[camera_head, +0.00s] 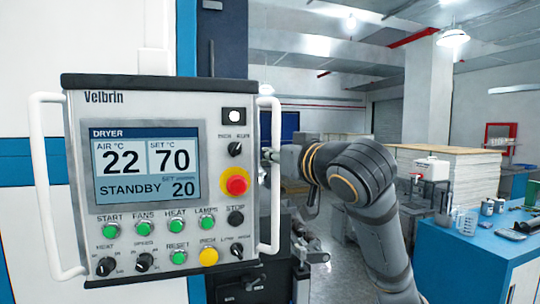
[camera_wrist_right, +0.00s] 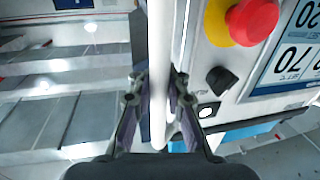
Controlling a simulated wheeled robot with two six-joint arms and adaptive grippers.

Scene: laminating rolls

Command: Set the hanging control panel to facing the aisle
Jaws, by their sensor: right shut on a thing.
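The hanging control panel (camera_head: 84,130) fills the left of the head view, its screen and buttons turned toward me. It has a white handle on its left side (camera_head: 42,190) and another on its right side (camera_head: 270,220). My right gripper (camera_head: 272,155) reaches in from the right behind the panel's edge and is partly hidden by the right handle. In the right wrist view my right gripper (camera_wrist_right: 157,85) is shut on the white right handle (camera_wrist_right: 160,45), one finger on each side. The red stop button (camera_wrist_right: 252,22) shows close beside it. My left gripper is not in view.
A blue bench (camera_head: 480,260) with cups and small tools stands at the right. Behind it is a large stack of sheets (camera_head: 455,170). A white and blue machine wall (camera_head: 20,60) stands behind the panel. Grey floor shows between panel and bench.

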